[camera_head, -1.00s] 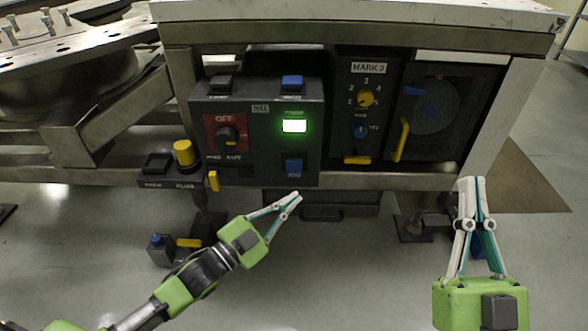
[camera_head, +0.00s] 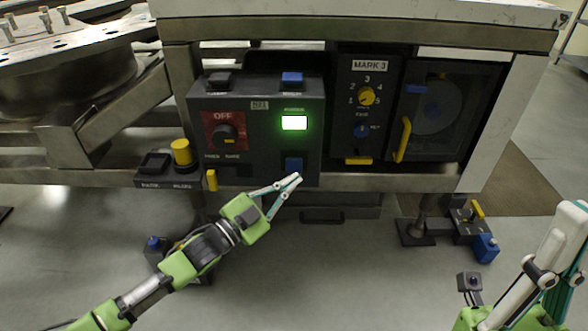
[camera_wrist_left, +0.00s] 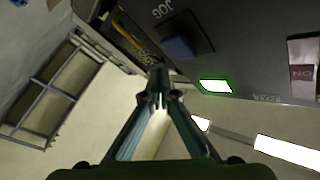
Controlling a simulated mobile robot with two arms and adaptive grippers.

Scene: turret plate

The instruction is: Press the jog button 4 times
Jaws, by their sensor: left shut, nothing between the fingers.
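The blue jog button (camera_head: 293,164) sits at the lower right of the dark control panel's front. In the left wrist view the jog button (camera_wrist_left: 179,46) stands beside the "JOG" lettering. My left gripper (camera_head: 297,177) is shut and empty, its tips just below and in front of the button in the head view. In the left wrist view its tips (camera_wrist_left: 157,72) appear short of the button; whether they touch is unclear. My right gripper (camera_head: 572,212) is at the lower right, partly cut off by the picture edge, away from the panel.
A lit green lamp (camera_head: 294,122) is above the jog button. A black knob (camera_head: 225,134) on a red plate is left of it. Another blue button (camera_head: 292,79) is on the panel's top. A yellow plug (camera_head: 181,151) and the MARK 3 box (camera_head: 366,98) flank the panel.

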